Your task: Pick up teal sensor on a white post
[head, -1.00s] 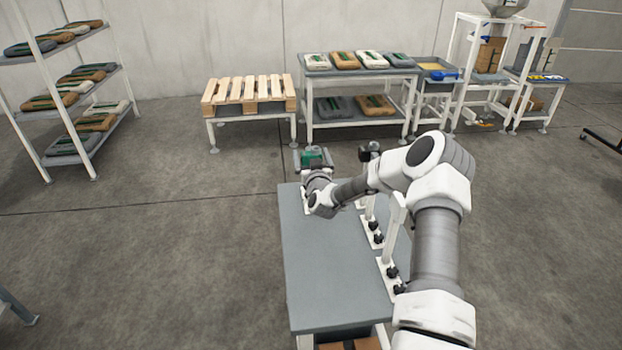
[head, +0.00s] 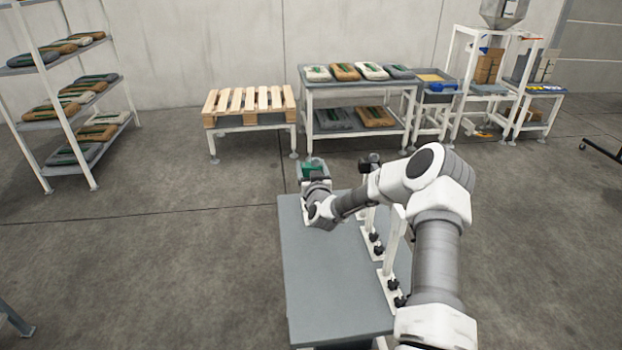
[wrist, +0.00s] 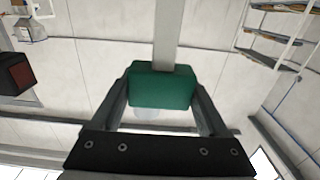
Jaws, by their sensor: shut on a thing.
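The teal sensor (wrist: 162,86) is a rounded block seen in the middle of the wrist view. Its white post (wrist: 167,35) runs from it to the top edge of that view. My gripper (wrist: 160,100) has a finger on each side of the block and is shut on it. In the head view the teal sensor (head: 312,170) shows at the far end of the grey table, partly hidden by my gripper (head: 314,180). The lower end of its post is hidden there by my wrist.
The grey table (head: 320,285) has a bare left half. White posts with black knobs (head: 396,284) stand along its right side, close under my arm. A pallet stand (head: 249,107), a bench with sacks (head: 357,82) and a sack rack (head: 70,105) stand farther back. Open floor lies left.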

